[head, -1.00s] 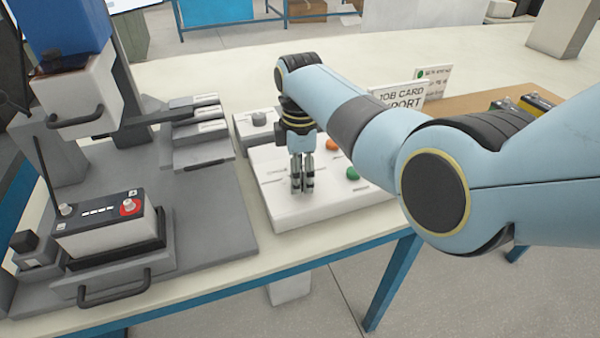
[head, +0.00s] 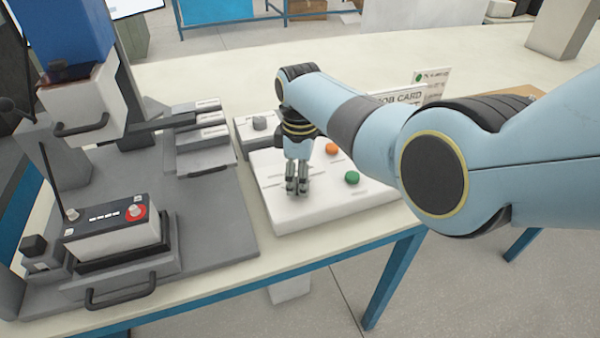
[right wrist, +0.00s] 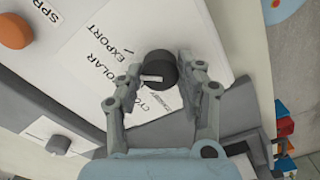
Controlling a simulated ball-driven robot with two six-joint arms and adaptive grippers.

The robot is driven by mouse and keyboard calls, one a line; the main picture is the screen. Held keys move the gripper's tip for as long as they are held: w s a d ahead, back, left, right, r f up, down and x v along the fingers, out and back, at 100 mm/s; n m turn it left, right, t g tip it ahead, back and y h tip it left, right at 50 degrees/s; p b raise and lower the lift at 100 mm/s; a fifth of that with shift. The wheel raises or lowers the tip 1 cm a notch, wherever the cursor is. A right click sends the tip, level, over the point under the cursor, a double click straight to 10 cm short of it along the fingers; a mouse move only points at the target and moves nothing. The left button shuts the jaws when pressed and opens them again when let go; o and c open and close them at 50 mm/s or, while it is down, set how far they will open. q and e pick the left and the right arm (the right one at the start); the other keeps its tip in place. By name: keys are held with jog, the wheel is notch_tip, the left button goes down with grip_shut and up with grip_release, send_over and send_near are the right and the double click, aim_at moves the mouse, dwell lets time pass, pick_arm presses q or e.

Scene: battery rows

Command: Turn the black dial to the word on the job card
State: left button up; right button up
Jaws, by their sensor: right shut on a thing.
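The black dial (right wrist: 160,70) sits between the fingers of my right gripper (right wrist: 156,78) in the right wrist view. The gripper is shut on it. The dial's white pointer faces left in that view, toward printed words including EXPORT and SOLAR; I cannot tell exactly which word it meets. In the head view my right gripper (head: 297,188) points down at the white panel (head: 345,205), and its fingers hide the dial. The job card (head: 408,96) stands behind my right arm, which covers most of its lower word. My left gripper is not in view.
An orange button (head: 332,148) and a green button (head: 352,178) are on the panel, right of the gripper. A grey box with a knob (head: 260,123) stands behind it. A battery (head: 110,228) sits in a grey fixture at left. The panel's front is clear.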

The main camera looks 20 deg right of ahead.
jog(key=shift+m+p, duration=0.65)
jog(key=shift+m, duration=1.45)
jog(key=o, duration=1.1)
jog(key=shift+o, duration=0.2)
jog(key=shift+r, duration=0.1)
notch_tip(320, 180, up, 12)
